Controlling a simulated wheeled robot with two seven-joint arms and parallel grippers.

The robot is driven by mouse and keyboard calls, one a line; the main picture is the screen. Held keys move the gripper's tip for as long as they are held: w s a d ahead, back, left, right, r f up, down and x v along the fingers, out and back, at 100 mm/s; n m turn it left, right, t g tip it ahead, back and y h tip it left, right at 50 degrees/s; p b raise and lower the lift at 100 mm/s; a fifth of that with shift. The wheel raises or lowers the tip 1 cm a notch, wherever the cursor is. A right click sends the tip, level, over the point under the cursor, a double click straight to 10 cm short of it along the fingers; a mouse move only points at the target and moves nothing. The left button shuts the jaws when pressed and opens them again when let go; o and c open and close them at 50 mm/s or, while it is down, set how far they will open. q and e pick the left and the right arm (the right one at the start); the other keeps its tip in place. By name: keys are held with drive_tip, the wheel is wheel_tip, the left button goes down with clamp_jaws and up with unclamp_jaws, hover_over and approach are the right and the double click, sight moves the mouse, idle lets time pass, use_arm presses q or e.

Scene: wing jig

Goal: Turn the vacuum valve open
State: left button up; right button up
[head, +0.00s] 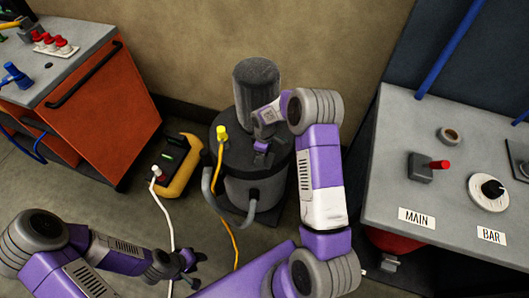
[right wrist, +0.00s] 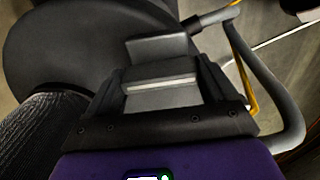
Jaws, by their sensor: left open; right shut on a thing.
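The dark round vacuum unit (head: 235,135) stands on the floor in the middle, with a ribbed cylinder (head: 257,82) on its lid. My right gripper (head: 262,146) is at the lid, beside the cylinder. In the right wrist view its jaws (right wrist: 163,85) are shut on a small grey part, mostly hidden between them; I cannot tell whether this is a valve handle. A grey block (right wrist: 157,47) shows just beyond the jaws. A grey box with a red lever (head: 421,168) stands on the right bench, behind the MAIN label. My left gripper (head: 188,265) is open and empty at the lower left.
The right bench (head: 390,135) also holds a dial (head: 488,192) by the BAR label and a tape ring (head: 449,135). A yellow and black case (head: 180,168) is on the floor left of the vacuum. White and orange cords cross the floor. An orange cabinet (head: 105,105) stands at left.

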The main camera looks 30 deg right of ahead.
drive_tip(key=o, duration=0.8)
drive_tip(key=shift+o, duration=0.2)
drive_tip(key=shift+r+p, duration=0.95)
drive_tip(key=shift+r, duration=2.85)
